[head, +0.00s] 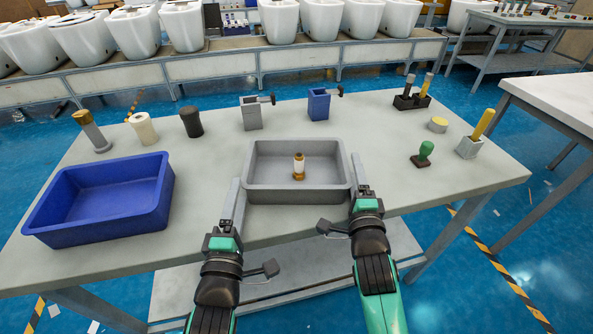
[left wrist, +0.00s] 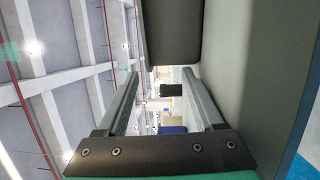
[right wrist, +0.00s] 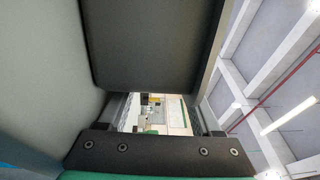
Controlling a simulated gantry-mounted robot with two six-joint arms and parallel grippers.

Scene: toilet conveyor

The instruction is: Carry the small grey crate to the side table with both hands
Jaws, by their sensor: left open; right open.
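The small grey crate (head: 257,178) stands upright on the near middle of the grey table, with a white and brown cylinder (head: 298,166) inside it. My left gripper (head: 236,190) is open, low beside the crate's left wall. My right gripper (head: 357,170) is open, at the crate's right wall. I cannot tell whether either one touches the crate. Spread fingers show in the left wrist view (left wrist: 168,95) and in the right wrist view (right wrist: 155,108). The side table, apparently the pale-topped one (head: 560,103), stands at the right, partly out of frame.
A large blue bin (head: 62,218) is left of the crate. Behind the crate stand a grey holder (head: 252,117) and a blue holder (head: 319,107). A green stamp (head: 424,154) and a yellow-handled tool (head: 484,124) are at the right. A floor gap separates the tables.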

